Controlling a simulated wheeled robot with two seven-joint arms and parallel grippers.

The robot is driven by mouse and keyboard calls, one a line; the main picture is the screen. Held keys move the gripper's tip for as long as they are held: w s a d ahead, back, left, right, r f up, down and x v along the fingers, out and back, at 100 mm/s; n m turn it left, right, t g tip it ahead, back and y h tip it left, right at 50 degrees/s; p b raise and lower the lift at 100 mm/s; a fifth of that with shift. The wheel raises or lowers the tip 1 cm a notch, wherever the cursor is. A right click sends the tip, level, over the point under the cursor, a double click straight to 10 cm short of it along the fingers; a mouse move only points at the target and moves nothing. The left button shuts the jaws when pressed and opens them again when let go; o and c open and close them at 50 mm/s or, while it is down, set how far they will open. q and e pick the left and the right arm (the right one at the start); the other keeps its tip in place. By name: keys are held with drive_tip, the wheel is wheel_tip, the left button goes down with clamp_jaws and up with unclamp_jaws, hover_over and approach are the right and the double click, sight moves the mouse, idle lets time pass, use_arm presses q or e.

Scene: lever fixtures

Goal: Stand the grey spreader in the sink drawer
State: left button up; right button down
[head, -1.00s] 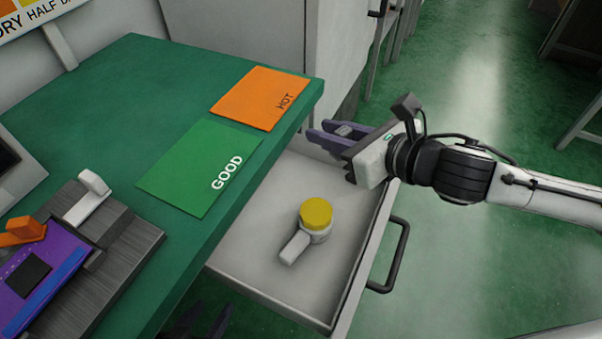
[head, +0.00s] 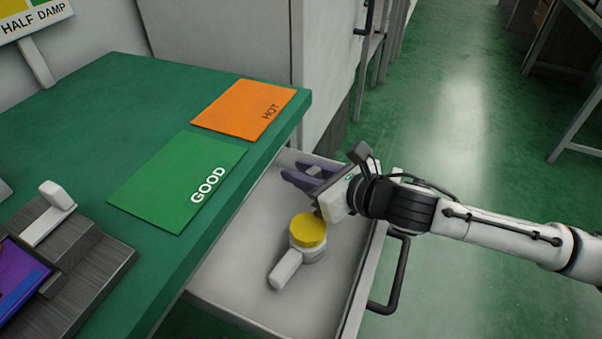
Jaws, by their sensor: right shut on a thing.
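My right gripper (head: 295,170) is over the back part of the open drawer (head: 235,277), near the bench edge. Its purple fingers point left and are shut on a small grey thing, the grey spreader (head: 314,170), of which only a little shows between the fingers. The rest of the spreader is hidden by the gripper, so I cannot tell its tilt or whether it touches the drawer floor. My left gripper is not in view.
A yellow-topped grey piece with a handle (head: 308,232) lies in the drawer, just in front of my right gripper. The drawer handle (head: 392,285) is at right. A green GOOD card (head: 165,180) and orange HOT card (head: 240,108) lie on the bench. The front drawer floor is clear.

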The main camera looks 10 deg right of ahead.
drive_tip(key=shift+s+f, duration=0.1)
drive_tip(key=shift+f, duration=0.55)
drive_tip(key=c, duration=1.5)
unclamp_jaws()
drive_tip(key=shift+f, duration=0.15)
drive_tip(key=shift+c, duration=0.2)
drive_tip(key=shift+r, duration=0.45)
drive_tip(key=p+v, duration=0.2)
drive_tip(key=v, duration=1)
drive_tip(key=shift+r, duration=0.3)
